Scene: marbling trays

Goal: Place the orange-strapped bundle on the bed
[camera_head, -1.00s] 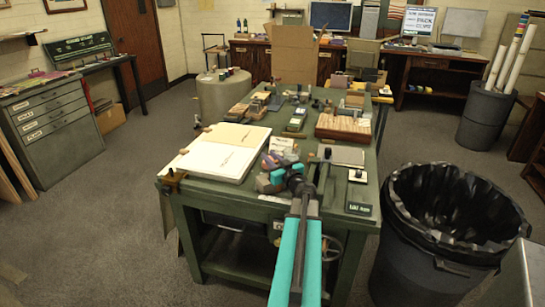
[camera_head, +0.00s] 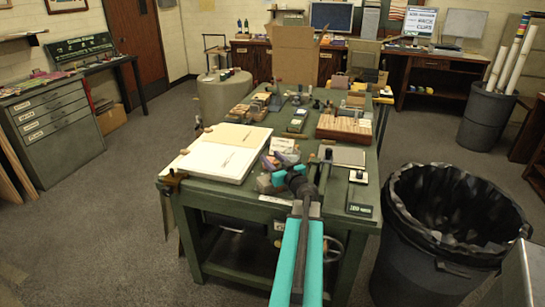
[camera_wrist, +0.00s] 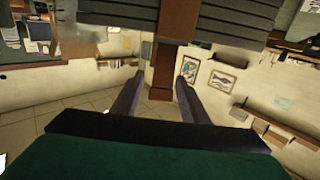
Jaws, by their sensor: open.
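My gripper (camera_head: 285,172) is at the near edge of the green table in the head view, low over small blocks. In the wrist view my gripper (camera_wrist: 160,78) has its two fingers apart. Beyond them is a dark grey ribbed stack with an orange-brown band (camera_wrist: 178,22), which looks like the strapped bundle. A brown upright part below the stack shows between the fingers; I cannot tell whether they touch it. In the head view I cannot pick out the bundle. I cannot tell which surface is the bed; a flat grey plate (camera_head: 345,156) lies right of my gripper.
A cream-and-white tray (camera_head: 208,163) lies left on the green table (camera_head: 225,197). A wooden block set (camera_head: 345,129) and many small items crowd the table's far part. A black-lined bin (camera_head: 415,245) stands close at the right. Carpet is free at left.

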